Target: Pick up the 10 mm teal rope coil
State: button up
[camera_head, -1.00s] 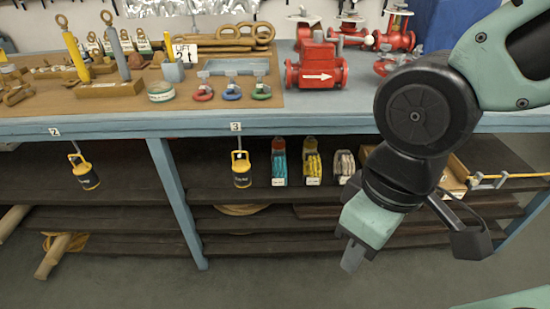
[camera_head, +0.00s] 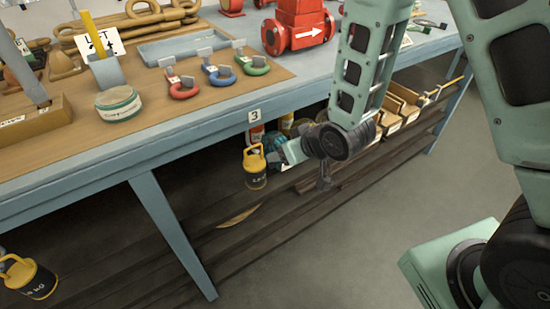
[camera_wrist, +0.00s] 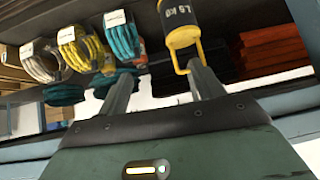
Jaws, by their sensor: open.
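A teal rope coil (camera_wrist: 122,38) with a white label shows in the upside-down wrist view, on the shelf under the bench. The label is too small to read, so I cannot confirm 10 mm. More teal rope (camera_wrist: 65,94) shows lower left in that view. My gripper (camera_wrist: 162,88) is open, with nothing visible between its fingers. The teal coil lies just past the left fingertip, apart from it. The yellow-handled weight (camera_wrist: 182,25) is close to the right fingertip. In the head view my gripper is at the shelf beside this weight (camera_head: 254,168), its fingertips largely hidden.
A yellow coil (camera_wrist: 80,46) and a white coil (camera_wrist: 41,61) lie beside the teal one. The blue bench edge (camera_head: 200,130) overhangs the shelf. Open boxes (camera_head: 402,100) stand farther along. A bench leg (camera_head: 172,235) stands left of my gripper. Floor in front is clear.

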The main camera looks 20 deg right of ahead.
jog(key=w+d+f+t+b, duration=0.2)
jog(key=w+d+f+t, duration=0.15)
jog(key=d+f, duration=0.3)
send_near(275, 140)
jog(key=shift+t+y, duration=0.4)
jog(key=shift+t, duration=0.05)
jog(key=w+f, duration=0.1)
jog(key=w, duration=0.1)
jog(key=w+f, duration=0.4)
jog(key=shift+a+f, duration=0.2)
jog(key=shift+a, duration=0.05)
jog(key=shift+d+p+x, duration=0.2)
jog(key=shift+p+x, duration=0.1)
jog(key=shift+x, duration=2.4)
jog(key=shift+w+r, duration=0.1)
jog(key=shift+r, duration=0.1)
grip_shut()
